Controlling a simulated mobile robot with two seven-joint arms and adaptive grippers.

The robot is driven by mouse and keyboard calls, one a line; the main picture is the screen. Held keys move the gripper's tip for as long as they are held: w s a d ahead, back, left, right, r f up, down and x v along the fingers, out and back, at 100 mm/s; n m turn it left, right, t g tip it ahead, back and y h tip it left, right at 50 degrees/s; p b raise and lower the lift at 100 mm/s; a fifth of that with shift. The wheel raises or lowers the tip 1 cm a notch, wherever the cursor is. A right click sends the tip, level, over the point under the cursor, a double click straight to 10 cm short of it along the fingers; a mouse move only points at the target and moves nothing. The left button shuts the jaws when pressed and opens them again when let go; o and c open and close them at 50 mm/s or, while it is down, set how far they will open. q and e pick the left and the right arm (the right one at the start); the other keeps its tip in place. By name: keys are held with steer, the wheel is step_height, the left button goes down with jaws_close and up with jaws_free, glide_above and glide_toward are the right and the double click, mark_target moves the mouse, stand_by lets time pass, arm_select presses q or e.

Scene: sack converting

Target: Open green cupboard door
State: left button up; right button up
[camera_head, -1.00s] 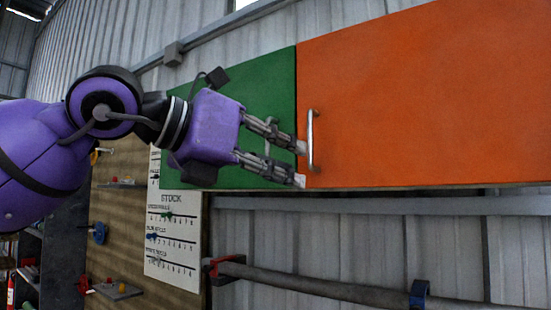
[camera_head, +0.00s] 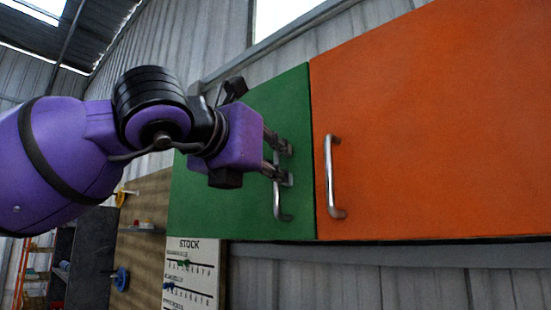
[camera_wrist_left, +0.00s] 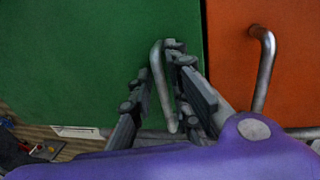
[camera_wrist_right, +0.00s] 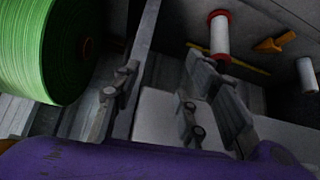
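The green cupboard door (camera_head: 240,215) is shut, level with the orange door beside it. Its metal bar handle (camera_head: 277,200) stands near the door's right edge. My left gripper (camera_head: 283,160) is at this handle, partly covering its upper part. In the left wrist view, the green door's handle (camera_wrist_left: 163,90) runs between the two fingers of the left gripper (camera_wrist_left: 162,75). The fingers are apart; whether they touch the bar is not clear. My right gripper (camera_wrist_right: 160,90) is open and empty, away from the cupboard.
The orange door (camera_head: 430,130) with its own handle (camera_head: 332,180) adjoins on the right. A stock chart (camera_head: 195,275) hangs below the green door. In the right wrist view, a green roll (camera_wrist_right: 45,50) is at left and a red-and-white spool (camera_wrist_right: 219,35) at upper right.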

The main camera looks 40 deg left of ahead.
arm_select(q)
steer(key=shift+w+a, duration=0.1)
steer(key=shift+w, duration=0.45)
jaws_close()
